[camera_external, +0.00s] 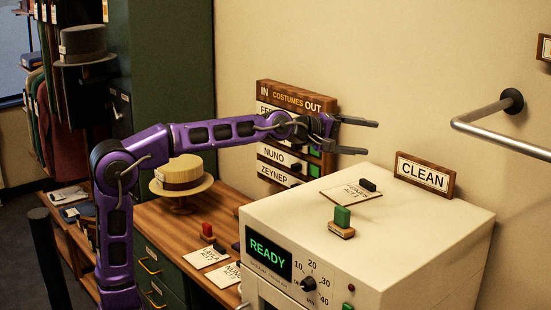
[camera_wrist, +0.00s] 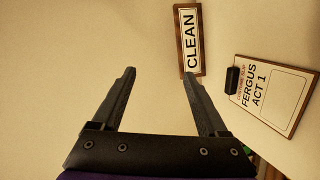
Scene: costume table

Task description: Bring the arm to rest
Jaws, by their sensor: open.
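My purple arm (camera_external: 215,135) reaches from the left across the table toward the white machine. My gripper (camera_external: 374,137) is open and empty, held in the air above the machine's back left part, in front of the wall board. In the wrist view the two dark fingers (camera_wrist: 160,72) are spread apart with nothing between them. The CLEAN sign (camera_wrist: 189,40) and a slip reading FERGUS ACT 1 (camera_wrist: 272,95) lie beyond the right finger.
The white machine (camera_external: 400,245) shows READY. On top are the slip board (camera_external: 345,193), a green-handled stamp (camera_external: 342,222) and the CLEAN sign (camera_external: 424,175). A straw hat (camera_external: 182,173) stands below my arm. The costumes board (camera_external: 268,98) is behind my gripper. A metal rail (camera_external: 490,117) is at right.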

